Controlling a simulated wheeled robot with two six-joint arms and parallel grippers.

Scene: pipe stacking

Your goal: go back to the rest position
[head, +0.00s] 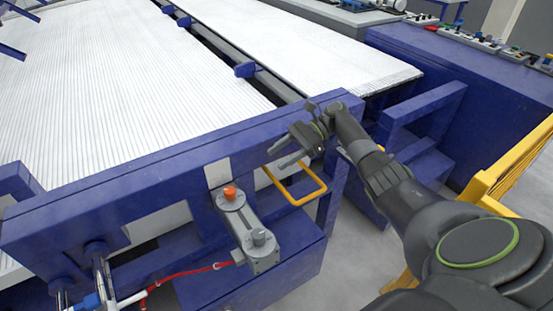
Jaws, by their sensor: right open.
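My right gripper (285,153) is open and empty. It hangs in front of the blue frame (180,160) of the machine, just above a yellow handle (297,201). From this view I cannot tell whether it touches the frame. My right arm reaches in from the lower right. White pipes lie packed side by side in a wide stack (110,80) on the left, and in a second stack (310,45) behind it. My left gripper is not in view.
A grey control unit with an orange button (230,193) is fixed on the frame's front. A red cable (190,271) runs below it. A yellow barrier (510,165) stands at the right. Blue posts (420,115) stand beyond my arm. Grey floor shows at the lower middle.

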